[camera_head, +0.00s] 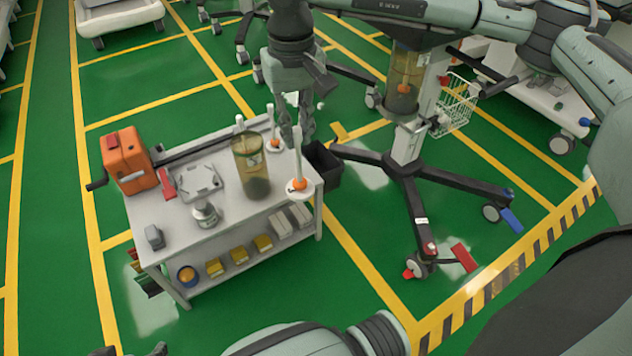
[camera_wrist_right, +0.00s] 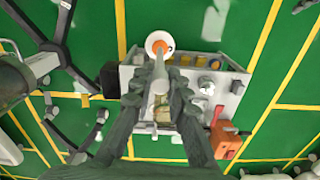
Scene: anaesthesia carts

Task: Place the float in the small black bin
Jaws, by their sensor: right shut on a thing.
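My right gripper (camera_head: 297,132) is shut on the stem of a float (camera_head: 298,185), a thin white rod with an orange piece and a white disc at its lower end. The float hangs upright at the cart's right edge. In the right wrist view its disc (camera_wrist_right: 158,44) shows beyond the fingers (camera_wrist_right: 160,92). My left gripper is not in view.
The grey cart (camera_head: 230,218) carries a clear canister (camera_head: 250,165), an orange device (camera_head: 128,160), a metal bottle (camera_head: 205,213) and another white rod with an orange base (camera_head: 275,143). A wheeled stand (camera_head: 400,170) with a wire basket (camera_head: 455,108) is right of the bin.

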